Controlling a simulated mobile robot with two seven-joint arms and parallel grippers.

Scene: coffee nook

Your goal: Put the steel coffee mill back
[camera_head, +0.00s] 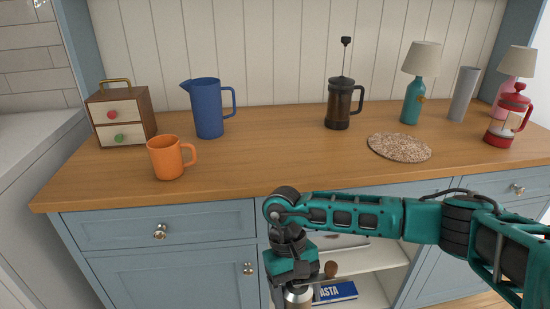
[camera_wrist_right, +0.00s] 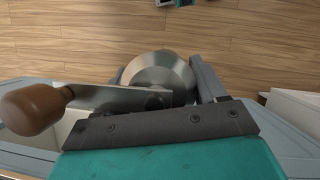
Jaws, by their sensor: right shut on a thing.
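The steel coffee mill (camera_head: 298,297) is low in front of the blue cabinet's open shelves, its lower part cut off by the head view's bottom edge. Its crank with a brown wooden knob (camera_head: 330,268) sticks out to the right. My right gripper (camera_head: 292,286) points down and is shut on the mill. In the right wrist view the mill's round steel top (camera_wrist_right: 158,72) sits between the fingers (camera_wrist_right: 160,85), with the crank and knob (camera_wrist_right: 33,110) reaching left. Whether the mill touches any surface is hidden. My left gripper is not in view.
The open shelf (camera_head: 375,258) is behind my right wrist, with a blue pasta box (camera_head: 338,291) below it. The wooden counter (camera_head: 260,160) above holds an orange mug (camera_head: 168,158), blue jug (camera_head: 207,108), French press (camera_head: 339,104) and round cork mat (camera_head: 399,148). The counter's middle is clear.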

